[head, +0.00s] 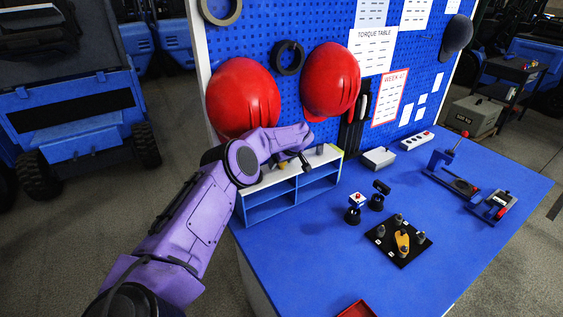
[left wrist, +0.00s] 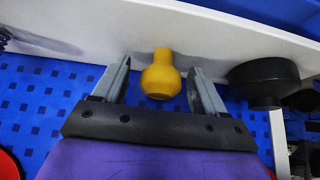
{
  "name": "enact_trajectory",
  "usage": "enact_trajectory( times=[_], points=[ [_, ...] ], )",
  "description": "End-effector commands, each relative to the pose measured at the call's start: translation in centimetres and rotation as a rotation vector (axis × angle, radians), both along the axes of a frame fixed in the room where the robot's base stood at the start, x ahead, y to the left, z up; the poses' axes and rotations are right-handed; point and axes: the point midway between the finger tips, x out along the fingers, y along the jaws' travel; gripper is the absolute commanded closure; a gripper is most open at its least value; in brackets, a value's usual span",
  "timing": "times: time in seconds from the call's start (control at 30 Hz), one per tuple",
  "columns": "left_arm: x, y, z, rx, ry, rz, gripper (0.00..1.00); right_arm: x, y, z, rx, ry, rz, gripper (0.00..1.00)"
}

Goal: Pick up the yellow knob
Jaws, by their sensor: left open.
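The yellow knob (left wrist: 161,75) has a round body and a narrower neck, and is set against a white surface in the left wrist view. In the head view a small part of it (head: 283,166) shows at the white top of the blue shelf unit (head: 270,209), mostly hidden by my arm. My left gripper (left wrist: 157,82) is open, with one finger on each side of the knob. Gaps show between the fingers and the knob. In the head view this gripper (head: 291,162) is over the shelf top. My right gripper is not in view.
A black knob-like part (left wrist: 265,82) stands close to the right finger. Red helmets (head: 331,82) hang on the pegboard just behind my gripper. A black plate (head: 379,240) with a yellow part and small fixtures stand on the blue table (head: 300,270), whose front area is largely clear.

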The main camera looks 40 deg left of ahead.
Motion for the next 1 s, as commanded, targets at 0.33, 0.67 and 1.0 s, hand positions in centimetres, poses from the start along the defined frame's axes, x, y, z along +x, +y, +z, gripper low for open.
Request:
enact_trajectory(
  times=[0.33, 0.67, 1.0],
  points=[
    [0.0, 0.0, 0.0, 0.0, 0.0, 0.0, 0.86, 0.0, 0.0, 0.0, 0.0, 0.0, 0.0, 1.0],
    [0.1, 0.0, 1.4, 0.0, -0.003, -0.001, 0.87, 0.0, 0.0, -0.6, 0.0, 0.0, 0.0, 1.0],
    [-2.8, -3.8, 8.4, -0.001, -0.005, -0.005, 0.87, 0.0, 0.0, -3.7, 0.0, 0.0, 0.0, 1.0]
  ],
)
